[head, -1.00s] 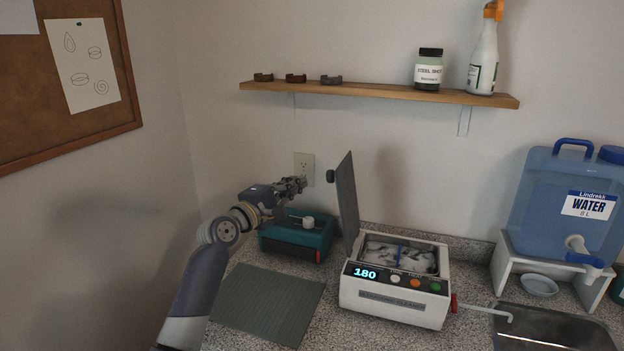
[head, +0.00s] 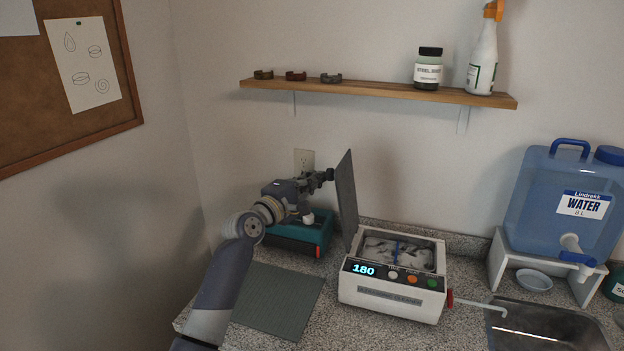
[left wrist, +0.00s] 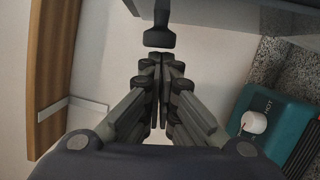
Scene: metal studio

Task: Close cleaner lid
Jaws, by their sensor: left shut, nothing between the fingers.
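The ultrasonic cleaner (head: 390,304) is a white box on the counter with its grey lid (head: 347,205) standing upright at its left side. The lid also shows along the top of the left wrist view (left wrist: 225,12). A dark knob (left wrist: 160,30) sticks out from the lid's outer face. My left gripper (head: 322,177) is shut and empty, left of the lid at knob height. In the left wrist view its closed fingertips (left wrist: 162,62) point at the knob, close to it; contact is unclear. My right gripper is not in view.
A teal device (head: 300,236) with a white knob stands below my left arm. A grey mat (head: 270,300) lies in front of it. A wooden shelf (head: 380,90) crosses the wall above. A water jug (head: 560,205) and sink (head: 545,335) are at right.

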